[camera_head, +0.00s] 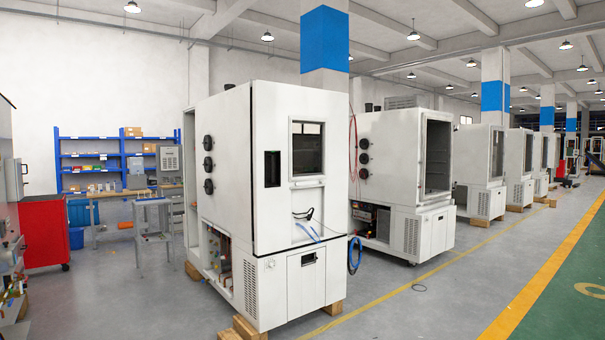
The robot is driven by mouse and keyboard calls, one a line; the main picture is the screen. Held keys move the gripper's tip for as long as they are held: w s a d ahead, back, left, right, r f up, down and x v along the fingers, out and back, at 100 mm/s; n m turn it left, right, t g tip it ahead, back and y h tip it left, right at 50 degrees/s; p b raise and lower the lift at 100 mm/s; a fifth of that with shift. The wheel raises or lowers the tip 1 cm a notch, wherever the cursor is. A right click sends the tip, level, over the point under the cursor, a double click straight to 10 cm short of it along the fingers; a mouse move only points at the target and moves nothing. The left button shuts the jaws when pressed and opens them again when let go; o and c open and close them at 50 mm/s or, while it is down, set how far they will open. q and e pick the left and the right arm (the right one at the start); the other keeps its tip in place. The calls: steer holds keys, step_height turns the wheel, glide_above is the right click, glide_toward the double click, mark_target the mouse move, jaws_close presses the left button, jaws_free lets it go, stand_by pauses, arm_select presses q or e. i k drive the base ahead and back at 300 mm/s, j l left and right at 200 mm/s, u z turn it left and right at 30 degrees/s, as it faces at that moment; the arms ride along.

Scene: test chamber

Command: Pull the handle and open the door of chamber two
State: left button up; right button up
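A large white test chamber (228,160) stands nearest, at the middle of the head view. Its front door (275,218) looks shut and has a small dark window (307,150). A dark upright panel (272,169) is left of the window, and a small black part (303,214) that may be a handle or cable sits below it. I see no label telling which is chamber two. Neither of my grippers is in view.
More white chambers (482,170) recede to the right. A red cabinet (44,231) and a small grey cart (153,230) stand at the left, near blue shelves (82,140). Wooden blocks (247,328) jut out under the nearest chamber. The grey floor (430,300) at front right is mostly clear.

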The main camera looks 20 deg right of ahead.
mark_target(286, 216)
steer(key=i+z, duration=0.1)
steer(key=z, duration=0.45)
steer(key=i, duration=2.25)
